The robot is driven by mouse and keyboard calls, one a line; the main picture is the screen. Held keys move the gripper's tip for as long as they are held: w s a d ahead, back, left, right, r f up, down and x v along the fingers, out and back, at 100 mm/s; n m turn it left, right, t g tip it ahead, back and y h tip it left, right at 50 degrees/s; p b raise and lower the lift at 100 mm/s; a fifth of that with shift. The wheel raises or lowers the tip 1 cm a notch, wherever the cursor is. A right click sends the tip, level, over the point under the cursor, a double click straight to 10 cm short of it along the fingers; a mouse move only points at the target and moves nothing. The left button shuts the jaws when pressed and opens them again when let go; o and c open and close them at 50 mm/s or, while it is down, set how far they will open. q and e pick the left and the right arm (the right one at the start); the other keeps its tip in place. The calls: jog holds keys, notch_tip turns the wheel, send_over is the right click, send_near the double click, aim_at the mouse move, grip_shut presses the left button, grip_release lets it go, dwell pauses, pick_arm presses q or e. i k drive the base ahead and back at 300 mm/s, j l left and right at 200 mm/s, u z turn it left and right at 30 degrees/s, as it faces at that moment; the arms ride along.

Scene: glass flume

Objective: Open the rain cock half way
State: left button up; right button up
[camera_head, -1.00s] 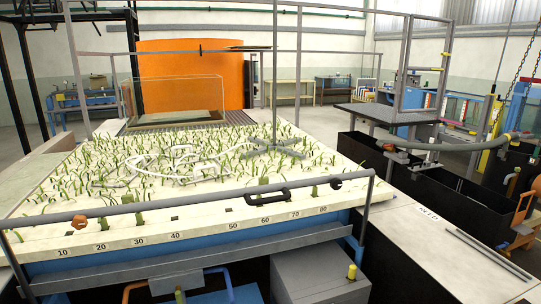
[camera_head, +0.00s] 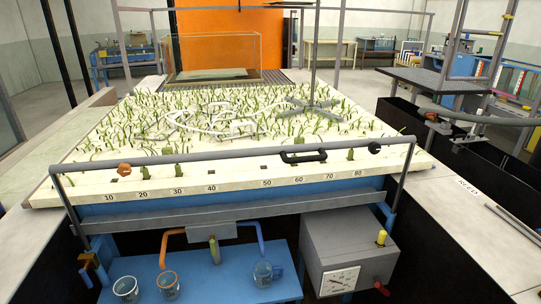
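No part is plainly marked as the rain cock, and I cannot tell which fitting it is. A red handle (camera_head: 382,287) sticks out at that box's lower right, beside a white dial (camera_head: 339,281). A green upright piece (camera_head: 214,251) hangs under the grey spout block in the middle. A brass-coloured fitting (camera_head: 88,260) sits at the lower left. Neither of my grippers is in view.
The sand bed (camera_head: 240,170) with green shoots fills the middle, behind a grey front rail (camera_head: 230,153). Below it, a blue bench (camera_head: 205,280) carries glass vessels (camera_head: 168,285) under an orange pipe (camera_head: 168,239) and a blue pipe (camera_head: 254,232). A black trough lies at right.

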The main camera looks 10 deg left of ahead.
aim_at(82, 272)
jog(key=u, duration=1.7)
